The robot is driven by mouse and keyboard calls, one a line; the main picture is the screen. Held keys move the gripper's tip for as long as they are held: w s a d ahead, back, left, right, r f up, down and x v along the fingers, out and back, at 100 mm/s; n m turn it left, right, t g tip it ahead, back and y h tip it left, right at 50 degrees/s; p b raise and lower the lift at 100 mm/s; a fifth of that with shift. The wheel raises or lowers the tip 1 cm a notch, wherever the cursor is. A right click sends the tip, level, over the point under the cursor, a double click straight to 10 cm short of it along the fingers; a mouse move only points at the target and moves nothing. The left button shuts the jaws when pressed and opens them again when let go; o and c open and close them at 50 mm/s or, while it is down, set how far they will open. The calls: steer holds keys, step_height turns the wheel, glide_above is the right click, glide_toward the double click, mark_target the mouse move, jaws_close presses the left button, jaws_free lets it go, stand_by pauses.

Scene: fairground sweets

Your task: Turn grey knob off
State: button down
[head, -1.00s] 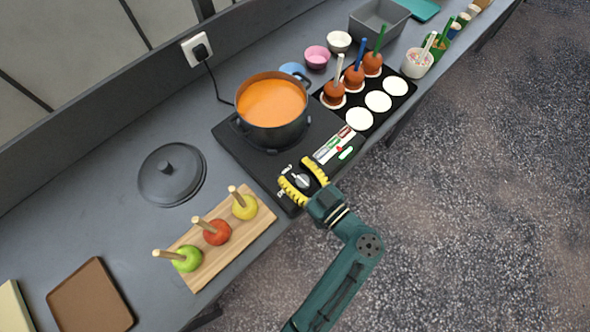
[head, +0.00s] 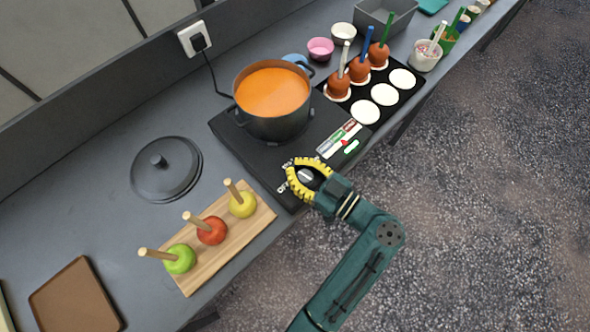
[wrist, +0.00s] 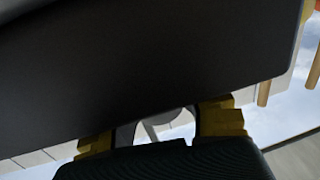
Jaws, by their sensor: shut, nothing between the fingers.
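The grey knob (head: 306,176) sits on the front panel of the black hob (head: 240,145). A white "OFF" label (head: 282,187) lies at its lower left. My gripper (head: 289,169) is shut with nothing clamped in it. Its curved yellow fingers loop around the knob area, and their tips come together on the far side. In the wrist view, a grey part of the knob (wrist: 160,122) shows between the yellow fingers, under a dark surface that fills most of the picture. I cannot tell which way the knob points.
A pot of orange liquid (head: 238,107) stands on the hob behind my gripper. A board (head: 215,262) with apples on sticks lies to the left, near a dark lid (head: 165,170). A black tray (head: 388,115) with coated apples stands to the right.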

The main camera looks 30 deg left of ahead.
steer(key=shift+s+n+g+b, duration=0.1)
steer(key=shift+n+g+b, duration=0.2)
steer(key=shift+n+g, duration=0.35)
steer(key=c, duration=1.1)
jaws_free()
steer(key=shift+d, duration=0.25)
steer(key=shift+c, duration=0.2)
steer(key=o, duration=0.3)
steer(key=shift+a, duration=0.15)
steer(key=s+d, duration=0.1)
steer(key=d, duration=1.1)
steer(key=shift+o, duration=0.2)
